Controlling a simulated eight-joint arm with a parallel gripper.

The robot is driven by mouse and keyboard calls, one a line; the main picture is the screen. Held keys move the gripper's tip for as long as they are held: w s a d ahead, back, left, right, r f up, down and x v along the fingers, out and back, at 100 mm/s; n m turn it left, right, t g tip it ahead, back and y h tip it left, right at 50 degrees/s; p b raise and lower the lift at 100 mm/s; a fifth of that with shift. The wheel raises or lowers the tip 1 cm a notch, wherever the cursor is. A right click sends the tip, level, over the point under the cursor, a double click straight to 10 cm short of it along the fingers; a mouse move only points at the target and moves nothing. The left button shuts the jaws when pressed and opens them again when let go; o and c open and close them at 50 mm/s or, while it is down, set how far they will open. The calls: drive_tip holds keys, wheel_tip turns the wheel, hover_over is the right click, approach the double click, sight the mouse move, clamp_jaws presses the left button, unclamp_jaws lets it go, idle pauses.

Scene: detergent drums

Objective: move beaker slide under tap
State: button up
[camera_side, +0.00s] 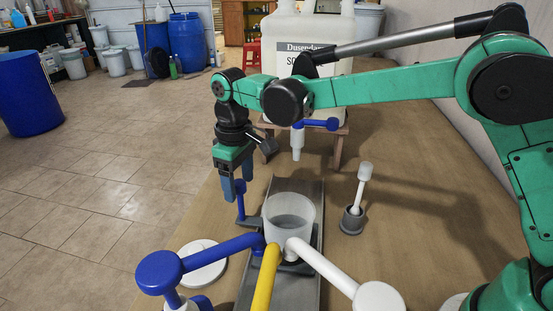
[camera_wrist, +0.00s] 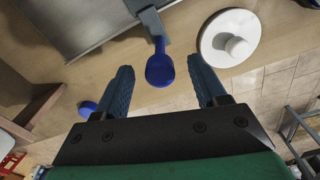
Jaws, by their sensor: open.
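A translucent beaker (camera_side: 289,210) stands upright on a dark slide carriage, on a grey metal rail (camera_side: 311,194) that also shows in the wrist view (camera_wrist: 75,22). A blue-knobbed handle (camera_side: 240,202) sticks out from the carriage's left side; its knob (camera_wrist: 160,70) also shows in the wrist view. My gripper (camera_side: 237,188) is open over this handle. In the wrist view the knob lies between the two spread fingers, with gaps on both sides. A tap with a blue lever (camera_side: 319,125) and white spout (camera_side: 297,143) hangs from the large white drum, beyond the beaker.
Blue (camera_side: 215,255), yellow (camera_side: 266,278) and white (camera_side: 325,270) pump spouts crowd the near side of the beaker. A white round lid (camera_side: 203,268) lies at left. A white brush-like tool (camera_side: 361,185) stands in a grey holder at right. A wooden stand (camera_side: 335,145) supports the drum.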

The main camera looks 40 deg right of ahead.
clamp_jaws()
idle(1.4)
